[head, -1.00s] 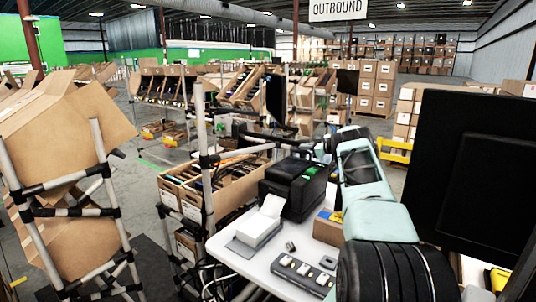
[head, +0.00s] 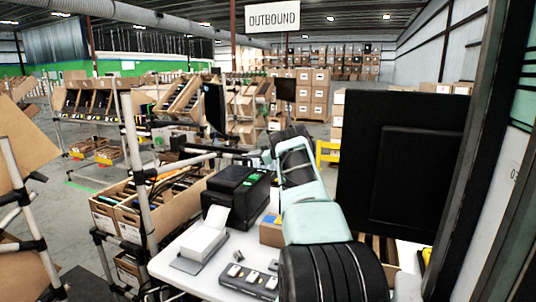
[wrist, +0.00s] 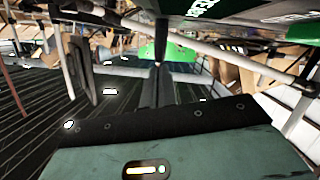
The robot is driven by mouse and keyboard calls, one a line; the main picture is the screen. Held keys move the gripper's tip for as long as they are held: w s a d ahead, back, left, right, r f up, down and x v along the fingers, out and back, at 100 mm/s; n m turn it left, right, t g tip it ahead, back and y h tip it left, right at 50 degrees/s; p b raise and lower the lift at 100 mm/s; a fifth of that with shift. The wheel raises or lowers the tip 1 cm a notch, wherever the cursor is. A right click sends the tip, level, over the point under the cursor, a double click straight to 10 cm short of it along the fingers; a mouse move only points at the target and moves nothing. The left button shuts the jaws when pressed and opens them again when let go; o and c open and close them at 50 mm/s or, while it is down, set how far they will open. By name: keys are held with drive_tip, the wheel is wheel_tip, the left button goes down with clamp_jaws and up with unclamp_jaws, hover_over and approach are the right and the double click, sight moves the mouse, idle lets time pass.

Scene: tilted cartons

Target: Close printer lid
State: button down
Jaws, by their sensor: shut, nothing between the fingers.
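The black printer (head: 237,195) stands on the white table (head: 175,262), left of my arm in the head view. Its top looks low and flat with a green patch, but I cannot tell whether the lid is fully down. My arm reaches away over the table's right side and hides the far end, so my gripper does not show clearly in the head view. In the wrist view my gripper (wrist: 158,66) is shut and empty, its dark fingers together ahead of the teal housing. I cannot make out contact with the printer.
A grey strip with several buttons (head: 248,280) and a small carton (head: 270,232) are near my arm. A black monitor (head: 400,165) stands to the right, cartons on a rack at left.

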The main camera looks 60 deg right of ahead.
drive_tip(key=b+v, duration=0.3)
drive_tip(key=v, duration=1.1)
drive_tip(key=shift+r, duration=0.3)
drive_tip(key=shift+a, duration=0.15)
